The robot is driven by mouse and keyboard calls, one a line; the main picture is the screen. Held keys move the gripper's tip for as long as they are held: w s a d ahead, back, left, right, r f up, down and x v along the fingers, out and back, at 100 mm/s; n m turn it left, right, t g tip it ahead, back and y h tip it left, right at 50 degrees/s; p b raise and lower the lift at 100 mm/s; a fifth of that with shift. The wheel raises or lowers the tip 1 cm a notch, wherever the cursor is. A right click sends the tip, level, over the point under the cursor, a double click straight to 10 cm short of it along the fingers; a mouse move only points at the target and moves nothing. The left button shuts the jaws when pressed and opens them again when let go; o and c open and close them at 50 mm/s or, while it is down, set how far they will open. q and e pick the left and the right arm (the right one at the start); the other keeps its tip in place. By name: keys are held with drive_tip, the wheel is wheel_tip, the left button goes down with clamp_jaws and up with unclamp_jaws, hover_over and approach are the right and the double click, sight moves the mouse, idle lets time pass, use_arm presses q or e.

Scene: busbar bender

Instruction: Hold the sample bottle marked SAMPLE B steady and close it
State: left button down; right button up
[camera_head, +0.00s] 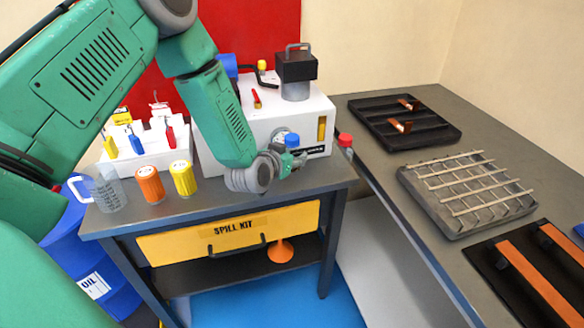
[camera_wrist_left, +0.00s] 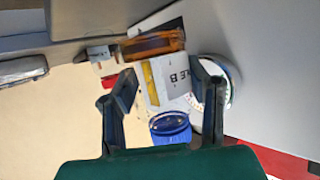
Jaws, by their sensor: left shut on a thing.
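The sample bottle (camera_wrist_left: 172,84) stands between the fingers of my left gripper in the left wrist view, its white label showing "LE B". A blue cap (camera_wrist_left: 170,126) is at its end; whether it is tight cannot be told. In the head view my left gripper (camera_head: 288,160) is low over the right part of the bench, in front of the white machine, and shut on the bottle. The blue cap (camera_head: 291,139) shows just above the fingers, while the bottle body is mostly hidden. My right gripper is out of view.
The white machine (camera_head: 218,150) stands close behind the gripper. A red-capped item (camera_head: 345,140) is to its right. A yellow jar (camera_head: 183,178), an orange jar (camera_head: 150,185) and a clear beaker (camera_head: 105,190) stand left. The dark side table (camera_head: 385,165) holds trays and a rack.

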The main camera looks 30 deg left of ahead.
use_arm(q)
drive_tip(key=shift+d+r, duration=0.15)
drive_tip(key=shift+d, duration=0.15)
drive_tip(key=shift+f, duration=0.2)
drive_tip(key=f, duration=0.4)
drive_tip(key=shift+a, duration=0.3)
drive_tip(key=c, duration=0.9)
unclamp_jaws()
drive_tip(key=shift+d+r, duration=0.1)
drive_tip(key=shift+d, duration=0.1)
drive_tip(key=v, duration=1.2)
drive_tip(key=shift+r, duration=0.15)
